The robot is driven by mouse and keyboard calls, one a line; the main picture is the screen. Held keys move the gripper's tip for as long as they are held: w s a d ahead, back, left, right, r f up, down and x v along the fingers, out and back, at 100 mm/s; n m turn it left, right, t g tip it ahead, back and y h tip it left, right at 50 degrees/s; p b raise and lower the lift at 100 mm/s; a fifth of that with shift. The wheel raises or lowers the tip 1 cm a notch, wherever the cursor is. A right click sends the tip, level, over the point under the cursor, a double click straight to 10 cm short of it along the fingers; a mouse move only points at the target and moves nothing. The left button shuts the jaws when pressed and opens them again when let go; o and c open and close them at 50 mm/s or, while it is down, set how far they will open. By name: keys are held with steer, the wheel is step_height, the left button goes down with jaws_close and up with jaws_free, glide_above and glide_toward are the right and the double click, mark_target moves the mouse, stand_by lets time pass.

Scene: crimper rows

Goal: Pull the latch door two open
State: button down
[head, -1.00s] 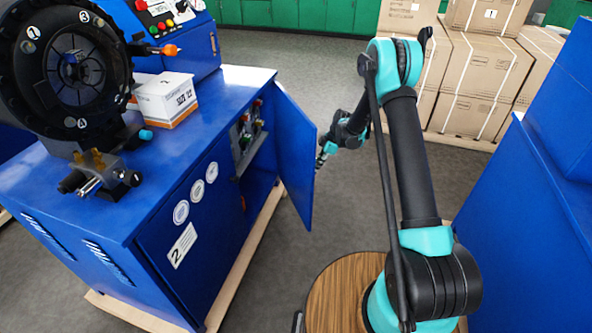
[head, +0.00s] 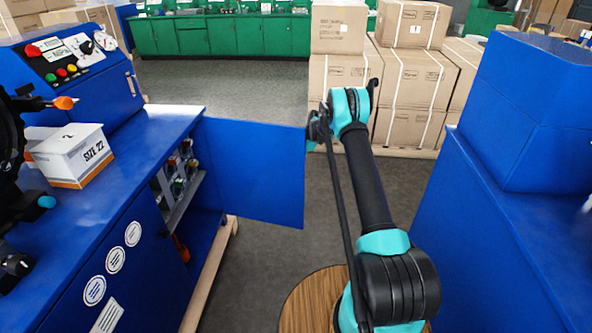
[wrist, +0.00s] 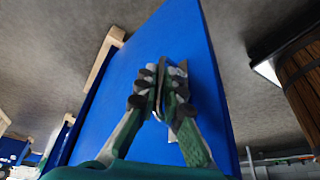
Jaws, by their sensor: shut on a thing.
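The blue latch door (head: 255,170) of the cabinet stands swung wide open, its flat face turned to me in the head view. In the wrist view the blue door panel (wrist: 190,45) fills the middle. My gripper (wrist: 163,85) has its fingers closed together at the door's face, on what appears to be the door's latch; the fingers mostly hide it. In the head view my arm's wrist reaches the door's free edge, and the fingertips are hidden there. The cabinet (head: 85,235) is open, showing switches (head: 180,170) inside.
A white SIZE 22 box (head: 75,155) sits on the cabinet top. A second blue cabinet (head: 490,240) stands close on the right. Strapped cartons (head: 410,90) are stacked behind my arm. Grey floor is free beyond the door.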

steer(key=shift+w+d, duration=0.25)
steer(key=shift+w, duration=0.6)
steer(key=shift+n, duration=0.3)
steer(key=c, duration=1.6)
jaws_free()
steer(key=shift+c, duration=0.2)
steer(key=v, duration=1.2)
steer(key=shift+w+a, duration=0.1)
steer(key=shift+a, duration=0.05)
steer(key=shift+c, duration=0.6)
